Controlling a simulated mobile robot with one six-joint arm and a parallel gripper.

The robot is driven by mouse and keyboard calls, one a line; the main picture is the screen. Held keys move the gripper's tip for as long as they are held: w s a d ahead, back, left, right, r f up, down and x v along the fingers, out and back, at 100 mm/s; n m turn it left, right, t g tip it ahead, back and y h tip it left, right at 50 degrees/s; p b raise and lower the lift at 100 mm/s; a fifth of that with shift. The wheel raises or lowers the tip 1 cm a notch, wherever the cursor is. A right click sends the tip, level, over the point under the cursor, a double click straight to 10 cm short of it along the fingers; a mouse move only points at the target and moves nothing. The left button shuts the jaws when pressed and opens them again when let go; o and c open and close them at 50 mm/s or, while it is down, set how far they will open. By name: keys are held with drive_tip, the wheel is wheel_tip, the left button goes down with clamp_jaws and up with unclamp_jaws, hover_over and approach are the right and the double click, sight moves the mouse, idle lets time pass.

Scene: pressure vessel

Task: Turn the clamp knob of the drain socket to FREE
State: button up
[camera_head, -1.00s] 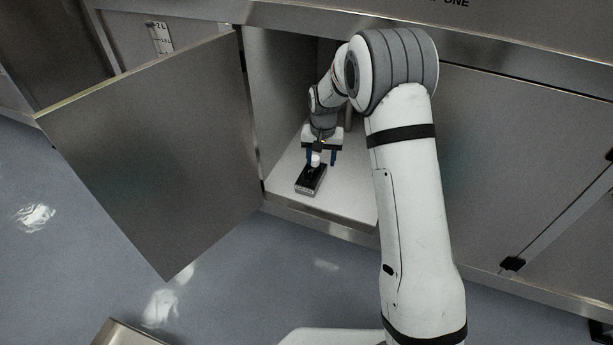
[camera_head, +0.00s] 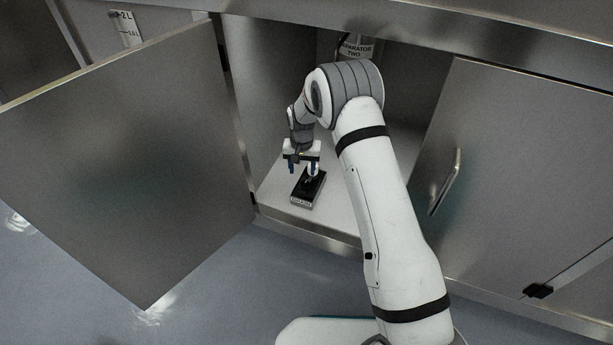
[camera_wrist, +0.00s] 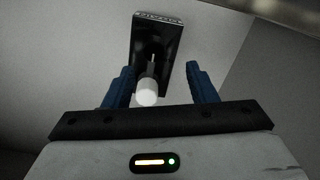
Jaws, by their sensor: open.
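The drain socket (camera_head: 306,190) is a small black block with a pale label on its front end, on the cabinet floor. It also shows in the wrist view (camera_wrist: 158,42). Its white knob (camera_wrist: 147,92) lies between my fingers in the wrist view, closer to the left finger. I cannot tell whether they touch. My gripper (camera_head: 303,169) is open, blue fingers pointing down over the block's rear part. It also shows in the wrist view (camera_wrist: 160,68). In the head view the knob is not clearly seen, and any setting mark is too small to read.
An open cabinet door (camera_head: 125,160) stands at the left. A closed door with a handle (camera_head: 446,182) is at the right. A vessel labelled SEPARATOR TWO (camera_head: 357,47) hangs at the back. The pale cabinet floor (camera_head: 325,222) around the block is clear.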

sight(304, 183)
drive_tip(key=f, duration=0.2)
drive_tip(key=f+b, duration=0.1)
drive_tip(key=f, duration=0.1)
drive_tip(key=f+b, duration=0.1)
drive_tip(key=f, duration=0.2)
drive_tip(key=shift+w+d, duration=0.15)
drive_tip(key=shift+d, duration=0.25)
drive_tip(key=shift+r, duration=0.1)
drive_tip(key=shift+c, duration=0.3)
drive_tip(key=c, duration=0.9)
drive_tip(key=shift+a, duration=0.15)
